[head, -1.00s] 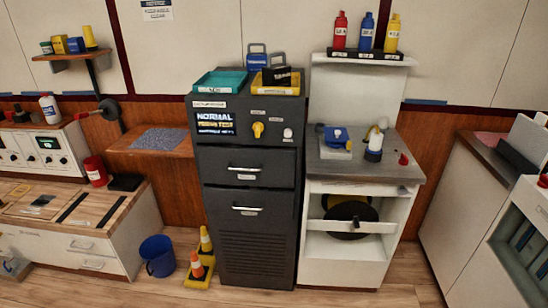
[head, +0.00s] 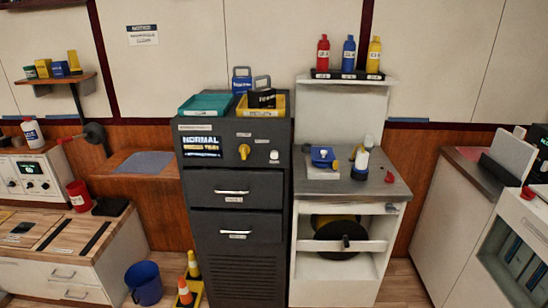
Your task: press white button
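A small white button (head: 274,157) sits on the upper front panel of the dark grey cabinet (head: 235,265), in the middle of the head view. It is to the right of a yellow rotary knob (head: 244,151) and has a small label below it. A blue and white "NORMAL" sign (head: 201,145) is on the left of the same panel. My gripper does not show in this view, so its place relative to the button cannot be seen.
A teal tray (head: 193,110) and a yellow tray (head: 244,109) sit on the cabinet top. A white workstation (head: 306,275) stands right beside it. A blue bucket (head: 146,285) and striped cones (head: 187,290) stand on the floor at the left front.

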